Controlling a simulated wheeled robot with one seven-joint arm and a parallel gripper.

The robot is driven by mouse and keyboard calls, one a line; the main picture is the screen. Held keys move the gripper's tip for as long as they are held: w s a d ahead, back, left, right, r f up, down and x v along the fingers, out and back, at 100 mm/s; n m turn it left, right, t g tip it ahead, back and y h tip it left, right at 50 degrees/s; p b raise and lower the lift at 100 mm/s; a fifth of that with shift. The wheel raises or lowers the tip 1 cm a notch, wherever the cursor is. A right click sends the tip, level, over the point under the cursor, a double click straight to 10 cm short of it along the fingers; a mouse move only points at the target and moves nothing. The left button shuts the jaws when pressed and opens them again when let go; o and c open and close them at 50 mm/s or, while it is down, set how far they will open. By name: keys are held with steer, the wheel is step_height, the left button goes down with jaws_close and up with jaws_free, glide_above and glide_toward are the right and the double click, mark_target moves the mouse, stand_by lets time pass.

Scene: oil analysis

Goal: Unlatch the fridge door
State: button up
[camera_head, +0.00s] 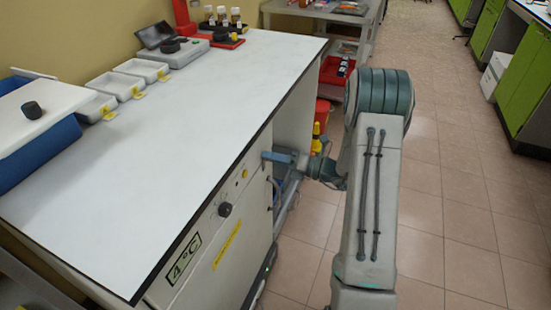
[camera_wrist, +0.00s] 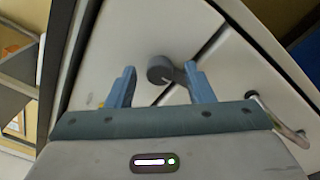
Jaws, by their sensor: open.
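The fridge (camera_head: 215,255), marked 4°C, is a pale cabinet under the white counter. In the wrist view its pale front (camera_wrist: 135,30) fills much of the picture. A dark grey round latch (camera_wrist: 159,70) with a short lever shows there, between my fingertips in the picture. The lever runs right, partly behind the right finger. My gripper (camera_wrist: 160,76) is open, with a blue finger on each side of the latch; contact cannot be told. In the head view my gripper (camera_head: 280,157) is at the far upper part of the fridge front, and the latch cannot be made out.
A bent metal handle (camera_wrist: 277,118) is right of my gripper in the wrist view. A black knob (camera_head: 225,209) sits on the fridge's upper panel. The counter top (camera_head: 185,130) edge is close above my gripper. Tiled floor (camera_head: 440,210) is clear on the right.

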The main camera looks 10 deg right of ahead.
steer(key=c, duration=1)
steer(key=shift+n, duration=0.3)
steer(key=n+h+b, duration=0.1)
steer(key=n+b, duration=1)
steer(key=n, duration=0.5)
steer(key=shift+s+n, duration=0.15)
steer(key=shift+n, duration=0.15)
steer(key=shift+b, duration=0.35)
